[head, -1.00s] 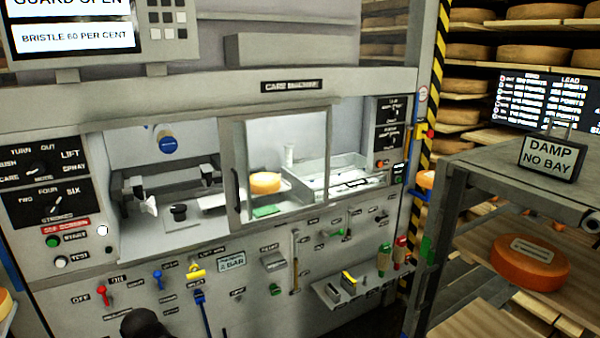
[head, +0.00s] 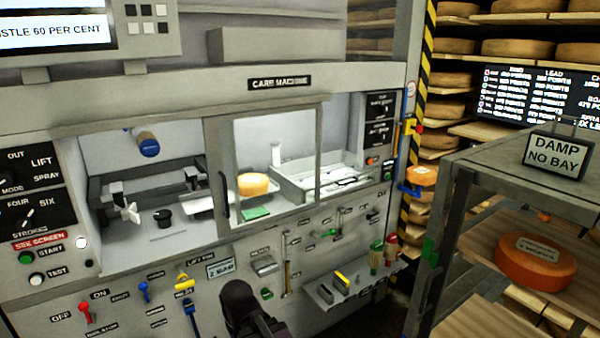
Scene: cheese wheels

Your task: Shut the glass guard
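The glass guard (head: 212,165) is a grey-framed sliding pane on the front of the care machine. It stands over the middle of the machine's window, with a dark upright handle (head: 224,195) on its left side. The left part of the opening (head: 130,225) is uncovered, and so is a stretch on the right. A yellow cheese wheel (head: 253,184) shows through the pane. My gripper (head: 245,298), dark and seen from behind, is at the bottom centre, below the guard and apart from the handle. Its fingers cannot be made out.
Levers and knobs, among them a red lever (head: 87,311) and a blue one (head: 190,315), cover the panel below the window. A small shelf (head: 350,290) juts out at right. A grey rack (head: 470,180) with an orange wheel (head: 536,263) stands further right.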

